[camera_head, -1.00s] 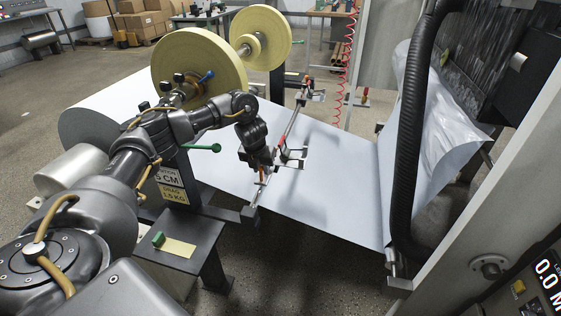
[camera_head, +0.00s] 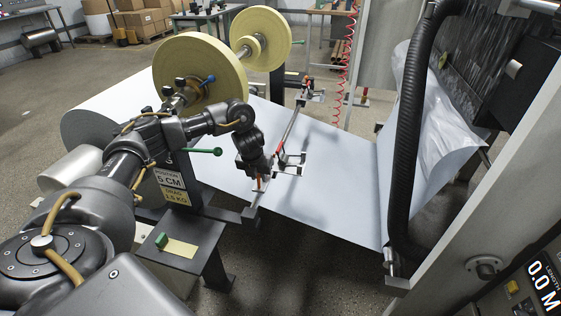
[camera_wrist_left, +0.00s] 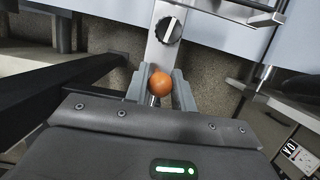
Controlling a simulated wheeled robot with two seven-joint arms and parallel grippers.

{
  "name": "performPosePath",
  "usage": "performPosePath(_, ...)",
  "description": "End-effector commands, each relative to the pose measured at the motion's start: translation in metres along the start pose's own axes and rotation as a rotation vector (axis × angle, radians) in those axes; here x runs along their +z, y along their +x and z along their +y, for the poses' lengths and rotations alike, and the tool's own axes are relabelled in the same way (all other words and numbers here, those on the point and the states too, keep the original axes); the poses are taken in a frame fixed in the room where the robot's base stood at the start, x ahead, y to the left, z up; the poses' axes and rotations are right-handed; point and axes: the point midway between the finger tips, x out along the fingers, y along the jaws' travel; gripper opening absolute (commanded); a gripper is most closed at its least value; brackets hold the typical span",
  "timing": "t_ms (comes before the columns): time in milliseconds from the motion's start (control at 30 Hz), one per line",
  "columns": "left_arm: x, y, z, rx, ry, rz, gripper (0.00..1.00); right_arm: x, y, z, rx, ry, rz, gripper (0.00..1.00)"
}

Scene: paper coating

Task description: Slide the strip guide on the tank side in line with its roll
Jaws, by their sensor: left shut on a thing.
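My left gripper (camera_head: 257,182) reaches down over the near end of the cross rail. In the left wrist view its fingers (camera_wrist_left: 159,92) are shut around an orange ball knob (camera_wrist_left: 160,85). The knob sits on a pale metal bar with a black dial (camera_wrist_left: 170,30). The near strip guide (camera_head: 290,162), a metal bracket with a red part, is on the rail just right of the gripper. The far guide (camera_head: 313,95) is farther along the rail. The near yellow strip roll (camera_head: 198,65) and far yellow roll (camera_head: 262,36) stand behind. The right gripper is not in view.
A white paper web (camera_head: 330,185) runs under the rail to the machine at right. A black hose (camera_head: 405,150) hangs there. A dark stand (camera_head: 180,240) with a green block is at the near left. A green-tipped lever (camera_head: 215,152) sticks out near my arm.

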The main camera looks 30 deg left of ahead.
Motion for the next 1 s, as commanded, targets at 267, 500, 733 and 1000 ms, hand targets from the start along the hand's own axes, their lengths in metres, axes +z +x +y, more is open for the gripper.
performPosePath(267, -0.009, -0.003, -0.001, 0.0, 0.003, 0.003, 0.02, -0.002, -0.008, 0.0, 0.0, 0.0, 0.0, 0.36)
performPosePath(500, -0.016, -0.005, 0.0, 0.001, 0.003, 0.003, 0.02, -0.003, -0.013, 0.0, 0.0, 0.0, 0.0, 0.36)
performPosePath(733, -0.015, -0.004, 0.0, 0.0, 0.001, 0.001, 0.47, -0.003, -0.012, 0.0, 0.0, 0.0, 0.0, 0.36)
performPosePath(1000, -0.015, -0.006, 0.0, 0.0, 0.001, 0.0, 0.47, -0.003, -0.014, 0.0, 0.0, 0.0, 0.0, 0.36)
